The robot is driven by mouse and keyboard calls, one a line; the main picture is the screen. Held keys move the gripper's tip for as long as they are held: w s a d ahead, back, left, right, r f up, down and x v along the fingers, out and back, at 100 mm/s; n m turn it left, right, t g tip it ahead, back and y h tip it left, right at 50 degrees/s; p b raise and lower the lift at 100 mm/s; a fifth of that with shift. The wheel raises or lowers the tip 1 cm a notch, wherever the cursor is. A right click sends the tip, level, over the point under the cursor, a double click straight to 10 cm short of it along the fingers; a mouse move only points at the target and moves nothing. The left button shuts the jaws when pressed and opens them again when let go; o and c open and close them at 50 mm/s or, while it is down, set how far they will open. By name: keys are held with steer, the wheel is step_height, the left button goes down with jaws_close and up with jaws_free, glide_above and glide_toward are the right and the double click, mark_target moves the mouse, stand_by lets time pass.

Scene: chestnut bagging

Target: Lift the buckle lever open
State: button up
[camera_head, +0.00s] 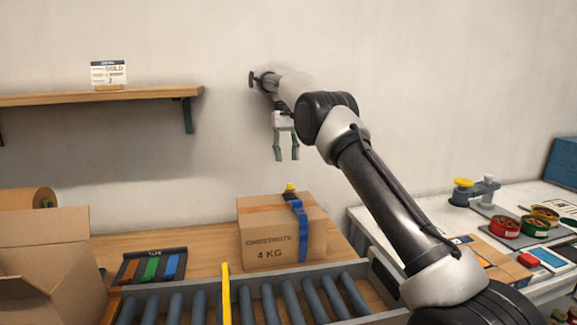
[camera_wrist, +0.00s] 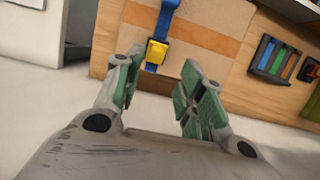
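The cardboard box (camera_head: 265,240), printed "CHESTNUTS 4 KG", stands on the wooden bench behind the roller conveyor. A blue strap (camera_head: 302,228) runs over its top and down its front. The yellow buckle (camera_head: 290,187) sits on the strap on top of the box. In the wrist view the buckle (camera_wrist: 157,50) lies ahead of and between my fingertips, on the strap (camera_wrist: 165,20). Its lever position is too small to tell. My gripper (camera_head: 287,157) hangs above the box, fingers down, apart from the buckle. It is open and empty, with green finger pads (camera_wrist: 160,80).
A grey roller conveyor (camera_head: 250,275) with a yellow upright bar (camera_head: 226,295) lies in front. An open carton (camera_head: 45,260) and a tape rack (camera_head: 150,266) are left. A white table (camera_head: 440,212) with colored tins is right. A shelf (camera_head: 150,93) hangs upper left.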

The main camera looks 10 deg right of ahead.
step_height(320, 180, up, 8)
steer(key=f, duration=0.1)
glide_above(290, 184)
steer(key=s+a, duration=0.1)
steer(key=s+t, duration=0.2)
steer(key=s, duration=0.1)
step_height(290, 184, down, 7)
steer(key=s+d+t, duration=0.2)
steer(key=t, duration=0.2)
steer(key=shift+t, duration=0.8)
steer(key=x, duration=0.3)
steer(key=w+x, duration=0.1)
steer(key=x, duration=0.3)
steer(key=w+a+r+x, duration=0.1)
steer(key=x, duration=0.2)
steer(key=shift+w+f, duration=0.15)
steer(key=shift+f, duration=0.05)
